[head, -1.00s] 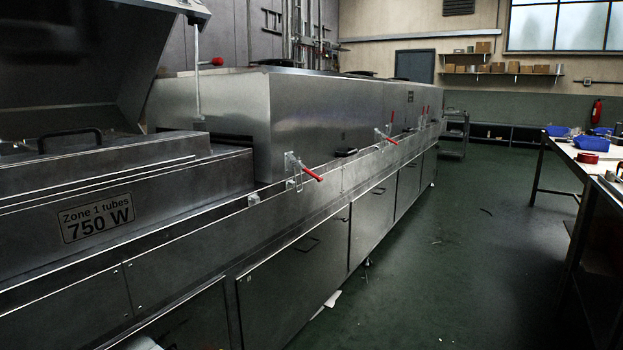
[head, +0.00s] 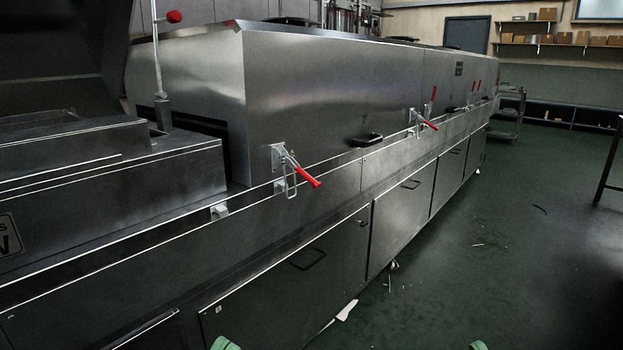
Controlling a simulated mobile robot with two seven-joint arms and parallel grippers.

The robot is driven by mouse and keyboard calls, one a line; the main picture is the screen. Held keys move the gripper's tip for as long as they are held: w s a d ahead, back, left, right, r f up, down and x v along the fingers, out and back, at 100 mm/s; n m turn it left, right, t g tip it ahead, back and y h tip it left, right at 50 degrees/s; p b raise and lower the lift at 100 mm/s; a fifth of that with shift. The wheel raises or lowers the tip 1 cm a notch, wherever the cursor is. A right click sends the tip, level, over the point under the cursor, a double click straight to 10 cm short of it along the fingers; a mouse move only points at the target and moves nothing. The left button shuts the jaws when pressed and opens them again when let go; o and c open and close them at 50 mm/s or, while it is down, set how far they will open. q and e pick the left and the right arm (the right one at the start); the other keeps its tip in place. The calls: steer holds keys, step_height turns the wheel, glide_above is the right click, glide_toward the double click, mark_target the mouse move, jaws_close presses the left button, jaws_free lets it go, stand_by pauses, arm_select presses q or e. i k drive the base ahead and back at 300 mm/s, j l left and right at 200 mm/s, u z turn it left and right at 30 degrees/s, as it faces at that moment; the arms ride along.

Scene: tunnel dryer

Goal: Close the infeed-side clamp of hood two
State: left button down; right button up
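Hood two (head: 320,95) is the long steel cover behind the open front section, and its lid is down. Its infeed-side clamp (head: 280,158) sits at the near lower corner of its long side. The clamp's red handle (head: 303,175) sticks outward and slants down, and a wire loop (head: 291,187) hangs below it. A farther clamp (head: 414,117) also has its red handle pointing out and down. Two small green rounded pieces show at the bottom edge, too cut off to identify.
A raised hood (head: 50,50) stands open at upper left, with a red-knobbed rod (head: 157,60). A dark handle (head: 366,140) juts from hood two's side. Lower doors (head: 290,265) have bar handles. The green floor (head: 500,240) at right is mostly clear, with small scraps.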

mark_target(289, 161)
steer(key=i+l, duration=0.3)
steer(key=i+l+u, duration=0.1)
steer(key=i+l, duration=0.2)
steer(key=i, duration=0.25)
